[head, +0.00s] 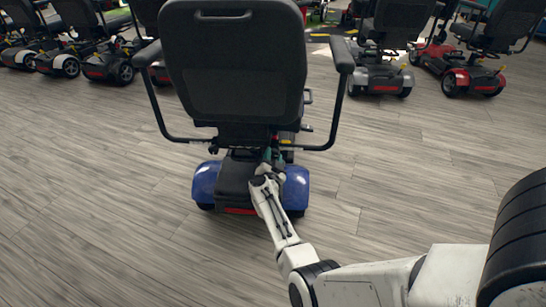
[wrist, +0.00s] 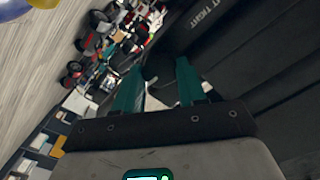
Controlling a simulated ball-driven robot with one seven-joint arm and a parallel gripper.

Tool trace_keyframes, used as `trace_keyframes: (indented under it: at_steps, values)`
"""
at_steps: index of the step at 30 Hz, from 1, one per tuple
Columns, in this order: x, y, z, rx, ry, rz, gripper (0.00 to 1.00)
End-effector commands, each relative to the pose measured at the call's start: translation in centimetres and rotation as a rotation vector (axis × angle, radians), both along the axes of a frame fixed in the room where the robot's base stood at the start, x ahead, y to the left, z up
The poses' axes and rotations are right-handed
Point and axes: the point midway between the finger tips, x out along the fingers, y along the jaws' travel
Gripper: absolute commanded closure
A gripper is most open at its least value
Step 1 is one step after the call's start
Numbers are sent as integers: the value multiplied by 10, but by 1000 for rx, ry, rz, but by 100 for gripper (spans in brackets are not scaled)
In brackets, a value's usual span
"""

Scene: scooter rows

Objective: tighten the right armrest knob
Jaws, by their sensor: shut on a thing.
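A blue scooter (head: 207,182) stands ahead with its black seat back (head: 235,62) toward me. Its right armrest (head: 341,55) rises on a bent black tube that runs in under the seat. My gripper (head: 268,158) reaches in below the seat's lower edge, right of its middle, near the inner end of that tube. In the wrist view the teal fingers of my gripper (wrist: 160,76) close around a small dark knob (wrist: 150,73), seen only in part. In the head view the knob is hidden behind my gripper and wrist.
Parked scooters stand at the back left (head: 110,65) and back right, including a red one (head: 468,75). The seat's dark underside or back (wrist: 245,50) fills the right of the wrist view, close to the fingers. The wood-look floor (head: 400,170) around the blue scooter is clear.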

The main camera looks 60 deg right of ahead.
Motion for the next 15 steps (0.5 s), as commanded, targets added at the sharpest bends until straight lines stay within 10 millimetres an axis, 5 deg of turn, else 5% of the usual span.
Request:
trace_keyframes:
  at_steps: [15]
  values:
    - [-1,0,-2,178,-460,0,90]
